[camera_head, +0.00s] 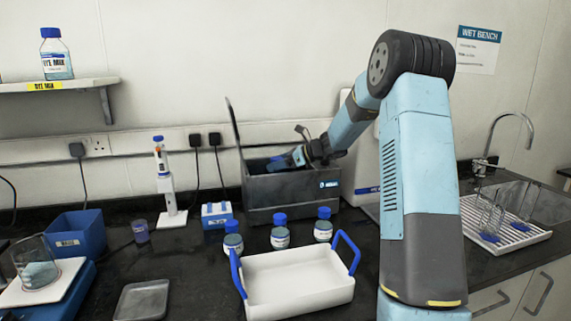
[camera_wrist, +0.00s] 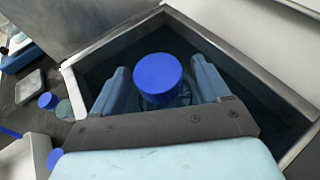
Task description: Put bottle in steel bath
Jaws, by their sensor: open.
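The steel bath (camera_head: 295,190) is a grey box with its lid raised, at the back of the bench in the head view. My gripper (camera_head: 290,160) reaches into its opening from the right. In the wrist view, a bottle with a blue cap (camera_wrist: 158,76) stands inside the bath (camera_wrist: 232,40), between the two fingers of my gripper (camera_wrist: 160,85). The fingers are open, one on each side of the cap, with gaps visible. The bottle's body is mostly hidden below its cap. In the head view the bath wall and my gripper hide most of it.
Three blue-capped bottles (camera_head: 280,235) stand in front of the bath. A white tray with blue handles (camera_head: 300,283) is before them. A pipette stand (camera_head: 170,200) and blue bin (camera_head: 77,235) are at left. The raised lid (camera_head: 234,135) borders the bath's left side.

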